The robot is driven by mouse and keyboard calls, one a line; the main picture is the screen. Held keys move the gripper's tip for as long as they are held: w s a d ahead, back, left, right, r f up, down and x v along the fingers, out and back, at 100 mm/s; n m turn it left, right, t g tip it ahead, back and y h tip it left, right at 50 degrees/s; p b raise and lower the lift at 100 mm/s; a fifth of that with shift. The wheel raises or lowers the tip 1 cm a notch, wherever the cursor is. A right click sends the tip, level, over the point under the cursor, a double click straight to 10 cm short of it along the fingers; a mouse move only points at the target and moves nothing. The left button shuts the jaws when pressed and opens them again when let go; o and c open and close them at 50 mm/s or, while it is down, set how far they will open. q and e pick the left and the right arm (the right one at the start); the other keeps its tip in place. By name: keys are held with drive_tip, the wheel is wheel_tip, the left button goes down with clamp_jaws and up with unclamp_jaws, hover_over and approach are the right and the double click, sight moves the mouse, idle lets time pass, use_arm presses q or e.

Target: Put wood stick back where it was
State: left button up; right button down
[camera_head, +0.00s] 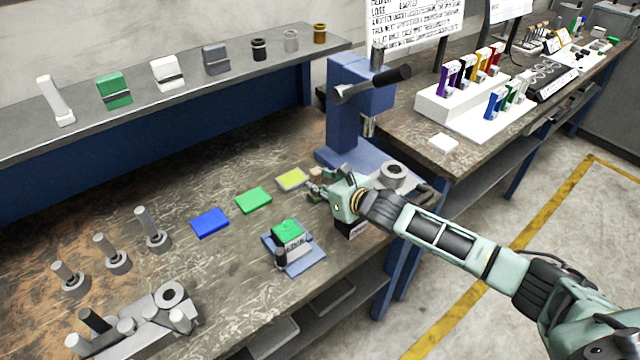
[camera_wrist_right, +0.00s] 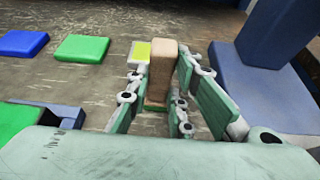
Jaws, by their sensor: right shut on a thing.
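My right gripper (camera_head: 317,188) is over the workbench, just in front of the blue press. In the right wrist view, its two green fingers (camera_wrist_right: 156,95) are shut on a tan wood stick (camera_wrist_right: 161,62). The stick stands roughly upright between them, and a strip of green shows at its lower end. In the head view only a small tan part of the stick (camera_head: 316,173) shows beside the fingers. I cannot tell whether its lower end touches the bench. My left gripper is not in view.
A yellow pad (camera_head: 292,179), a green pad (camera_head: 253,200) and a blue pad (camera_head: 210,222) lie in a row left of the gripper. The blue press (camera_head: 352,115) stands behind it. A blue base with a green-topped block (camera_head: 288,233) is in front. Grey pegs (camera_head: 145,226) stand at left.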

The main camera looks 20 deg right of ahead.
drive_tip(key=shift+f, duration=0.15)
drive_tip(key=c, duration=1.6)
unclamp_jaws()
drive_tip(key=shift+o, duration=0.2)
drive_tip(key=shift+s+d+r, duration=0.1)
drive_tip(key=shift+s+r, duration=0.05)
drive_tip(key=shift+r, duration=0.05)
drive_tip(key=b+v, duration=0.1)
drive_tip(key=v, duration=0.9)
drive_tip(key=shift+s+d, duration=0.15)
drive_tip(key=shift+s, duration=0.1)
drive_tip(key=shift+s+d+r+b, duration=0.15)
drive_tip(key=shift+s+r+b, duration=0.2)
drive_tip(key=shift+s, duration=0.1)
